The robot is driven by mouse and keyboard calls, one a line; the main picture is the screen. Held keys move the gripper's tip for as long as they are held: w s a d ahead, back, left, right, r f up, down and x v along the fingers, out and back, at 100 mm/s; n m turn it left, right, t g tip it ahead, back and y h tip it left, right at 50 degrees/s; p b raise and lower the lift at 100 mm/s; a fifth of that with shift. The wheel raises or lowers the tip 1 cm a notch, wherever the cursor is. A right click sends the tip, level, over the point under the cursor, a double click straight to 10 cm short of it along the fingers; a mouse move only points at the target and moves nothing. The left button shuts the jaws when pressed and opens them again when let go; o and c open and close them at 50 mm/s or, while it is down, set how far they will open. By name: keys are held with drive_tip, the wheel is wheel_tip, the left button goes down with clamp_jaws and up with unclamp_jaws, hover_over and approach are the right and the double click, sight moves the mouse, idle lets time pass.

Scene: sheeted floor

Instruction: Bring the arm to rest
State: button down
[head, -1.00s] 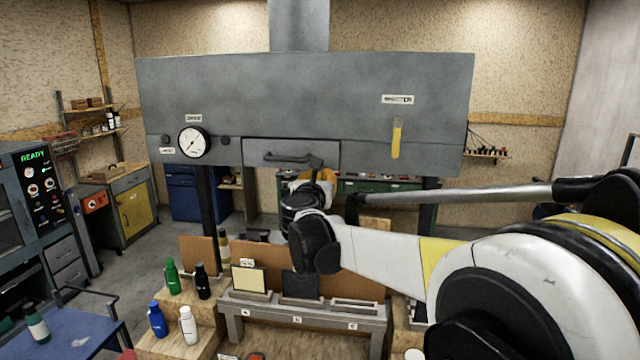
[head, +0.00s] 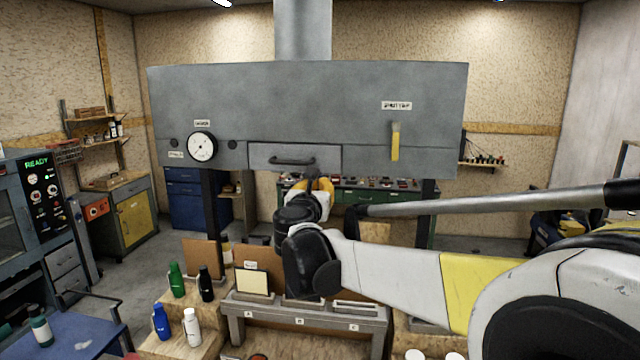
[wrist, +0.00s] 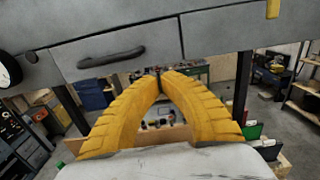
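My gripper (head: 320,183) has yellow fingers. In the wrist view its two fingers (wrist: 163,73) arch together and meet at the tips, with nothing between them. My arm reaches in from the right side of the head view and bends at a black joint in the middle. The gripper is just below the grey hood's drawer front (head: 295,157) and its dark handle (head: 292,161), apart from the handle. The drawer front and handle (wrist: 112,57) also show above the fingers in the wrist view.
The hood (head: 300,110) carries a round gauge (head: 202,146) and a yellow shutter lever (head: 395,141). Below stands a grey rack (head: 300,312) marked A, B, C. Several bottles (head: 176,280) stand on wooden steps at left. A blue table (head: 75,342) is at lower left.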

drive_tip(key=s+b, duration=0.1)
drive_tip(key=s, duration=0.5)
drive_tip(key=s+d+f+m+g+h+b, duration=0.1)
drive_tip(key=s+d+f+m+g+b, duration=0.1)
drive_tip(key=s+d+f+m+b, duration=0.5)
drive_tip(key=s+d+f+m+g+h+b, duration=0.1)
drive_tip(key=s+d+f+m+g+b, duration=0.15)
drive_tip(key=d+f+m, duration=0.45)
drive_tip(key=s+d+f+m+g+h+b, duration=0.15)
drive_tip(key=s+d+f+m+b, duration=0.3)
drive_tip(key=d+f, duration=0.55)
drive_tip(key=s+d+f+m+g+y+b, duration=0.1)
drive_tip(key=s+f+m+g+y+b, duration=0.1)
drive_tip(key=s+f+m+b, duration=0.5)
drive_tip(key=s+d+f+m+g+y+b, duration=0.1)
drive_tip(key=s+f+m+g+y+b, duration=0.2)
drive_tip(key=s+f+m+b, duration=0.4)
drive_tip(key=s+f+m, duration=0.1)
drive_tip(key=s+f, duration=0.2)
drive_tip(key=f, duration=0.4)
drive_tip(key=s+f+m, duration=0.1)
drive_tip(key=s+f, duration=0.2)
drive_tip(key=f, duration=0.4)
drive_tip(key=shift+s+m, duration=0.3)
drive_tip(key=shift+m, duration=0.05)
